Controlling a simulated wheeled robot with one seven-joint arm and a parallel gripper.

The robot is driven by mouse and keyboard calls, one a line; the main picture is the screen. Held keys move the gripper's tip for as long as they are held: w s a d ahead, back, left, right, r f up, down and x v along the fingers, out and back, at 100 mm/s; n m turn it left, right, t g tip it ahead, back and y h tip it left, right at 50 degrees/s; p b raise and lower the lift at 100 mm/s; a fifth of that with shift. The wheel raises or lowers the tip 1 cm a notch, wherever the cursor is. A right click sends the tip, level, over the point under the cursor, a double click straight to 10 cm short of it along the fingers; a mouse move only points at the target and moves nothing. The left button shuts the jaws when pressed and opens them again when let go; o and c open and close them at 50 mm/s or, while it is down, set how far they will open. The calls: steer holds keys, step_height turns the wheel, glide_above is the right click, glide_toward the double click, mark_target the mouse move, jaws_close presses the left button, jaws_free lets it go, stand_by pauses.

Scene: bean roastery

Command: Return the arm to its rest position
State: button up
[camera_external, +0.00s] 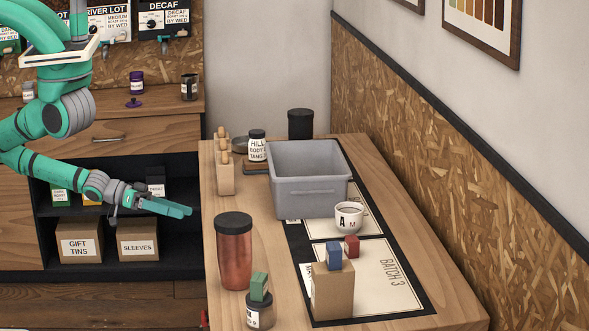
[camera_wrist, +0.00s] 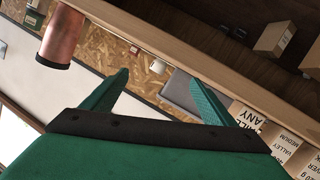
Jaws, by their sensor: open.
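My arm (camera_external: 40,115) is green and grey and reaches in from the left in the external view. My gripper (camera_external: 185,210) is stretched to the right, left of the wooden table's near-left edge, and holds nothing. In the wrist view its two green fingers (camera_wrist: 155,95) stand apart with nothing between them. The fingertips are close to the table side but appear apart from it.
The table (camera_external: 215,185) bears a grey bin (camera_external: 318,192), a copper tumbler (camera_external: 234,260), a cup (camera_external: 348,218), a cardboard box (camera_external: 333,292) and small blocks. A shelf unit (camera_external: 110,230) stands behind my arm. Floor shows below the arm.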

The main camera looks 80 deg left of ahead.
steer(key=s+d+f+m+y, duration=0.1)
steer(key=s+d+f+y, duration=0.2)
steer(key=s+d, duration=0.6)
steer(key=shift+s+d+f+y, duration=0.35)
steer(key=shift+d+y, duration=0.15)
steer(key=shift+y, duration=0.3)
